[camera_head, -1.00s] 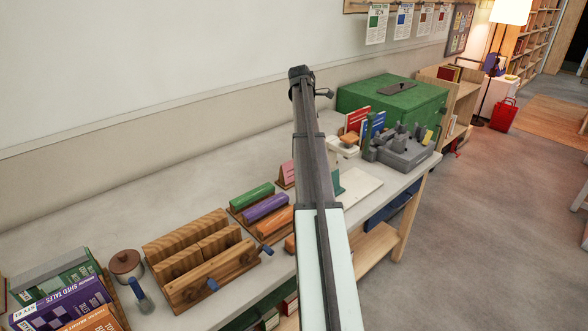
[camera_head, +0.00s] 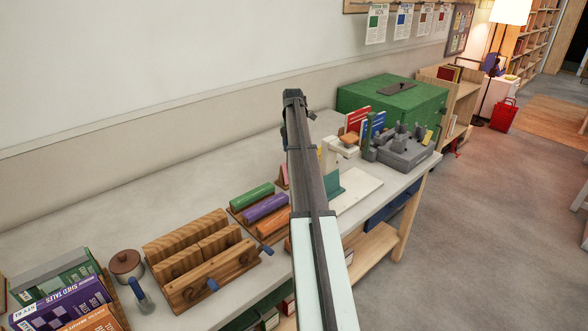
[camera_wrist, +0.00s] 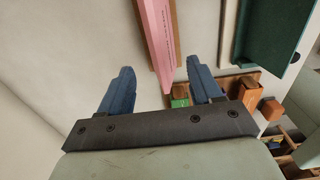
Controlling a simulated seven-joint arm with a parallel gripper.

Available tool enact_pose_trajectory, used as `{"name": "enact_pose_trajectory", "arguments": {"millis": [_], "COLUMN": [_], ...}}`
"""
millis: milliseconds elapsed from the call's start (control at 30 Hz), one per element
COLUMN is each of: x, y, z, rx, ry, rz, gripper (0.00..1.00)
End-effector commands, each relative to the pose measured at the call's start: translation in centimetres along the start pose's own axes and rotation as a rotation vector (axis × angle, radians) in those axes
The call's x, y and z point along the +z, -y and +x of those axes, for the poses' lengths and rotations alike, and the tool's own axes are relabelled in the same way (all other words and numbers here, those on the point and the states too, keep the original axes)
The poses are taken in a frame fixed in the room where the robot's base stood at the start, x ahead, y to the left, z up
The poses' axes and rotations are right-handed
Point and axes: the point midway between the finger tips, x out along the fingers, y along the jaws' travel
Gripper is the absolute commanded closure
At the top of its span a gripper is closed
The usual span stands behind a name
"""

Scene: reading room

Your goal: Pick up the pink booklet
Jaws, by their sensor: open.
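The pink booklet (camera_wrist: 158,35) shows in the wrist view at the top middle, standing in a brown wooden holder (camera_wrist: 173,12). In the head view only a small pink sliver of the booklet (camera_head: 284,178) shows left of my arm. My gripper (camera_wrist: 165,80) is open and empty in the wrist view, its two blue fingers apart. The booklet's lower end lies ahead of the gap between the fingers, and I see no contact. In the head view my arm hides most of the booklet and the gripper's fingers.
A wooden press (camera_head: 203,260) stands nearer. A teal upright piece (camera_wrist: 275,28) on a white board is right of the booklet. A green box (camera_head: 392,97) stands behind. The bench towards the wall is clear.

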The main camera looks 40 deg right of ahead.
Motion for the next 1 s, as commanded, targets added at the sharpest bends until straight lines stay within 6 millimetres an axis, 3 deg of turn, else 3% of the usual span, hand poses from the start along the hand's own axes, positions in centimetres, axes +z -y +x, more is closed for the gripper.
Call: {"name": "enact_pose_trajectory", "arguments": {"millis": [100,367,700,967,1000], "x": [0.0,0.0,0.0,0.0,0.0], "y": [0.1,0.1,0.1,0.0,0.0], "z": [1.5,2.9,6.8,7.1,7.1], "rx": [-0.001,-0.001,0.001,0.002,0.002], "ry": [0.000,0.000,0.000,0.001,0.001], "rz": [0.001,0.001,0.001,0.001,0.001], "gripper": [0.36,0.36,0.36,0.36,0.40]}}
